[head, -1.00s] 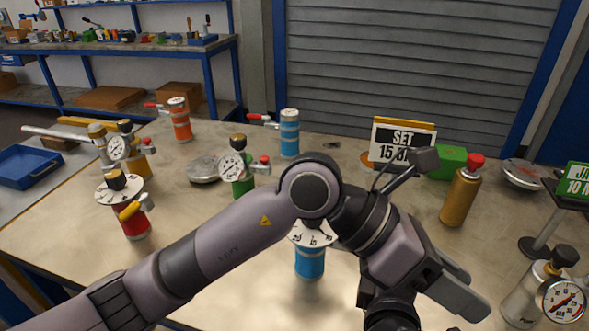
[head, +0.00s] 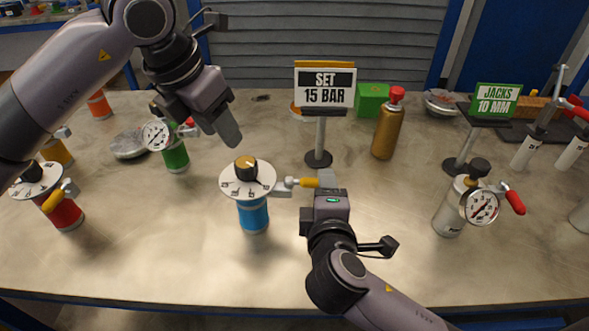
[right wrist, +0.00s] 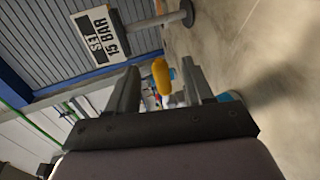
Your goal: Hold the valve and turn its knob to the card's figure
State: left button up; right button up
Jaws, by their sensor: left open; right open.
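The blue valve (head: 253,214) stands upright on the table in the head view. It has a white numbered dial plate (head: 236,188), a black knob with a tan top (head: 245,167) and a yellow side handle (head: 309,182). My right gripper (head: 306,187) is open at the valve's right, by the yellow handle. In the right wrist view the handle (right wrist: 161,76) shows between the two spread fingers (right wrist: 160,88). My left gripper (head: 222,125) is open and empty, above and behind the valve to its left. The card (head: 325,87) reads SET 15 BAR.
A green gauge vessel (head: 175,157) stands behind left and a red dial valve (head: 64,213) at far left. A gold bottle (head: 387,130) and a silver gauge vessel (head: 450,212) stand right. A green JACKS 10 MM sign (head: 495,99) is beyond. The front table is clear.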

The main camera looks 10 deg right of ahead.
jog(key=shift+x, duration=2.5)
grip_shut()
